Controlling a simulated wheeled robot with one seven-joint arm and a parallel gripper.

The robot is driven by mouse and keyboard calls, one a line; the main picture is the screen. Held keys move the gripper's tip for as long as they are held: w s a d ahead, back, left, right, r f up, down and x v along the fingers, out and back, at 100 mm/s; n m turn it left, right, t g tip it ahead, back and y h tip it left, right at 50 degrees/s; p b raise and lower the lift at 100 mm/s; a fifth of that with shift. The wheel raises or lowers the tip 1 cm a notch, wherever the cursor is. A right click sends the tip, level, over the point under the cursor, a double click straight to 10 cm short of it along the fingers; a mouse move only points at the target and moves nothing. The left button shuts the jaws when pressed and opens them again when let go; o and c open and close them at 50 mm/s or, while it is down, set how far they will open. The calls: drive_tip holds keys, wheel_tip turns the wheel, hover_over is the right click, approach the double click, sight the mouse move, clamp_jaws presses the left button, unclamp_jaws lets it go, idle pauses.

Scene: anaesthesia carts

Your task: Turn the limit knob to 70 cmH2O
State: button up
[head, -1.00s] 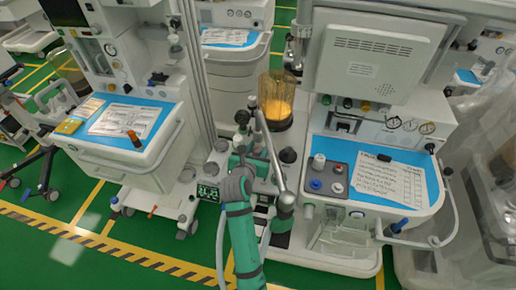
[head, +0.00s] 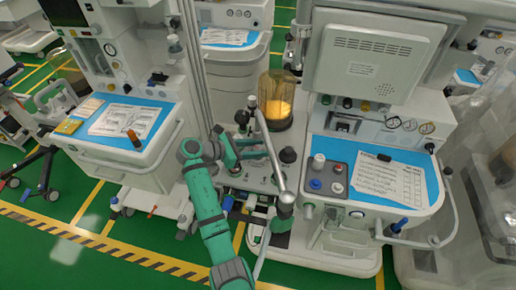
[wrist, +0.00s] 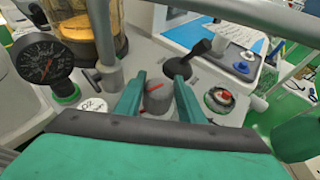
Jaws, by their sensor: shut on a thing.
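In the wrist view, my gripper (wrist: 158,92) has its two green fingers on either side of a grey round knob (wrist: 158,103) with red marks on it. The fingers are shut on this knob, which stands on the pale machine top. I cannot read a scale or value at the knob. A black round pressure gauge (wrist: 43,62) is to its left. In the head view, my gripper (head: 268,152) reaches right from my green wrist, partly behind a slanting metal tube. The knob cannot be made out there.
The metal tube (head: 272,150) slants close by my gripper. A canister with yellow contents (head: 278,100) stands behind. In the wrist view, a black lever (wrist: 200,50) and a red-topped control (wrist: 220,97) are close on the right. A blue-topped cart (head: 120,120) stands left.

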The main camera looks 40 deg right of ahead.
drive_tip(key=m+g+y, duration=0.1)
drive_tip(key=m+g, duration=0.2)
drive_tip(key=shift+g+y, duration=0.3)
drive_tip(key=shift+a+m+g+y, duration=0.1)
drive_tip(key=shift+m+g+y, duration=0.6)
drive_tip(key=shift+m+g, duration=0.65)
drive_tip(key=shift+s+f+m+y, duration=0.1)
drive_tip(key=shift+f+m+y, duration=0.05)
drive_tip(key=shift+m+y, duration=0.25)
drive_tip(key=o, duration=1)
drive_tip(key=shift+o, duration=0.2)
drive_tip(key=shift+v, duration=5.45)
drive_tip(key=shift+f, duration=0.1)
